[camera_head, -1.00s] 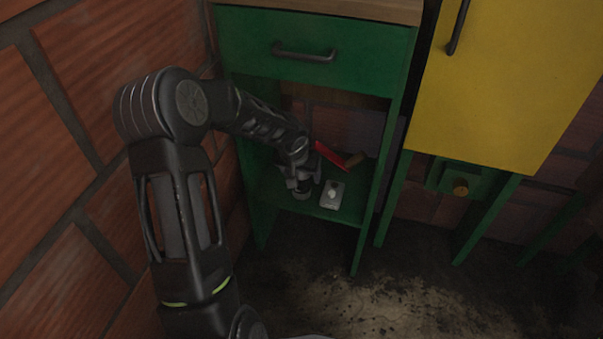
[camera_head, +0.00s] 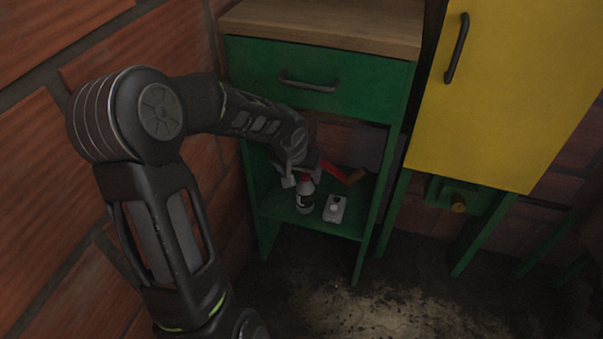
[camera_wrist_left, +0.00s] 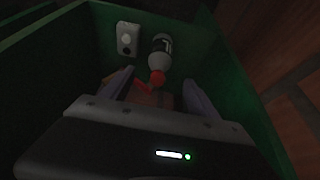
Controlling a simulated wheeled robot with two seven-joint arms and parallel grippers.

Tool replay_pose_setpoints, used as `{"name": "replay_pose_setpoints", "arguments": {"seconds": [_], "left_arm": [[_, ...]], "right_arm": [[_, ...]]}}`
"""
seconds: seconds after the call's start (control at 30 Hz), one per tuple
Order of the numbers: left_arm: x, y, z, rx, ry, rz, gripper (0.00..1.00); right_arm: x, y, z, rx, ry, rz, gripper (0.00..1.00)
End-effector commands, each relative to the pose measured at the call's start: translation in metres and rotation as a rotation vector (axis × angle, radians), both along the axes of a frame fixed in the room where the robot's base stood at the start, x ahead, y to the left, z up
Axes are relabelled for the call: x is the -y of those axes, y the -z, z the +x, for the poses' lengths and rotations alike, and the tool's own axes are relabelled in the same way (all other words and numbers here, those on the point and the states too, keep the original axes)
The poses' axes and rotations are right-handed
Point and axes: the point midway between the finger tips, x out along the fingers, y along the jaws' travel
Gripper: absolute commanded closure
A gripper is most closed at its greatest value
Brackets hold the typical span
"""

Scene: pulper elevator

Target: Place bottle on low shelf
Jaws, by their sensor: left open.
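The bottle (camera_head: 305,198), dark with a white label and a red cap, stands upright on the green low shelf (camera_head: 285,217) of the cabinet, near its front. It also shows in the left wrist view (camera_wrist_left: 160,58), with its cap towards me. My left gripper (camera_head: 297,180) is open just above and behind the bottle's top, inside the cabinet opening. In the left wrist view the fingers (camera_wrist_left: 152,88) are spread, with nothing held between them. My right gripper is in neither view.
A small white box with a round knob (camera_head: 334,208) sits right of the bottle. A red-bladed, brown-handled tool (camera_head: 343,174) is behind. The green drawer (camera_head: 320,76) is above, a brick wall (camera_head: 60,180) is left, and a yellow cabinet (camera_head: 505,90) is right.

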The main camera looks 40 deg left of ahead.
Motion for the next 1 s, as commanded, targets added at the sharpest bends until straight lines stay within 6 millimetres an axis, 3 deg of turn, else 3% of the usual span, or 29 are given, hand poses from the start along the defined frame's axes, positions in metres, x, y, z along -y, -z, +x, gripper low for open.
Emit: {"name": "replay_pose_setpoints", "arguments": {"seconds": [0.8,0.93,1.0], "left_arm": [[0.002,0.001,0.0,-0.001,0.002,-0.004,0.31],[0.024,0.02,0.001,-0.009,0.032,-0.048,0.31],[0.05,0.041,0.0,-0.018,0.064,-0.101,0.31]], "right_arm": [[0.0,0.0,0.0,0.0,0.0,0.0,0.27],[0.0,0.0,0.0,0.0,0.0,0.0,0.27],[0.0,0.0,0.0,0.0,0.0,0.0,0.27]]}}
